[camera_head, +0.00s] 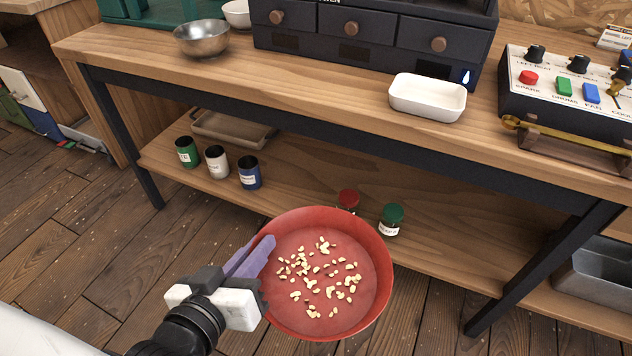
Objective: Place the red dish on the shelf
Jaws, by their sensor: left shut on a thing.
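The red dish (282,309) is a wide round bowl with many pale beans lying loose on its bottom. My left gripper (262,256), with purple fingers, is shut on the dish's left rim. The dish is held in front of the lower shelf's front edge and hides part of that edge. The wooden lower shelf (310,190) runs under the workbench. My right gripper is not in view.
On the shelf stand green (187,152), white (217,161) and blue (249,172) cans, a tray (232,133), and red-lidded (348,200) and green-lidded (390,219) jars. Bare shelf lies between the blue can and the jars. The bench top (330,80) overhangs the shelf; its leg (535,270) stands right.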

